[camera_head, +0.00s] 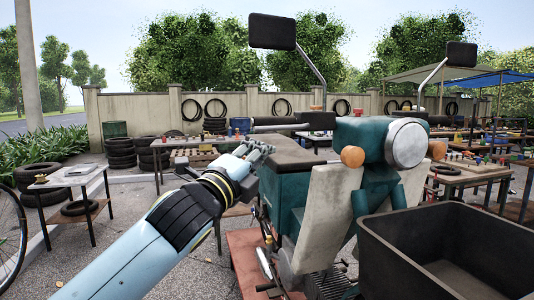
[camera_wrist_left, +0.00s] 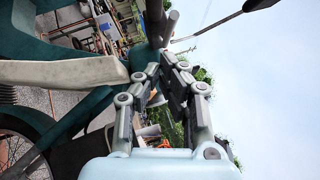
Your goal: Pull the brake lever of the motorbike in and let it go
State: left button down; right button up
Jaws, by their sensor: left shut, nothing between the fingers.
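The motorbike (camera_head: 330,200) is teal with a round silver headlight and pale leg shields, and stands right of my left arm in the head view. A dark handlebar grip (camera_head: 278,128) sticks out to the left. My left gripper (camera_head: 262,150) is shut and empty, just below and left of that grip. In the left wrist view its fingers (camera_wrist_left: 172,68) point at a dark bar end (camera_wrist_left: 155,22), with a thinner grey rod (camera_wrist_left: 170,28) beside it. I cannot tell whether they touch. My right gripper is out of view.
A mirror (camera_head: 272,32) on a bent stalk rises above the handlebar. An open dark box (camera_head: 447,235) fills the lower right. A small table (camera_head: 70,178) and tyres stand at the left, and workbenches behind.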

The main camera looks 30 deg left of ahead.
pick_arm(q)
jog(key=b+v, duration=0.2)
jog(key=v, duration=0.5)
jog(key=shift+b, duration=0.4)
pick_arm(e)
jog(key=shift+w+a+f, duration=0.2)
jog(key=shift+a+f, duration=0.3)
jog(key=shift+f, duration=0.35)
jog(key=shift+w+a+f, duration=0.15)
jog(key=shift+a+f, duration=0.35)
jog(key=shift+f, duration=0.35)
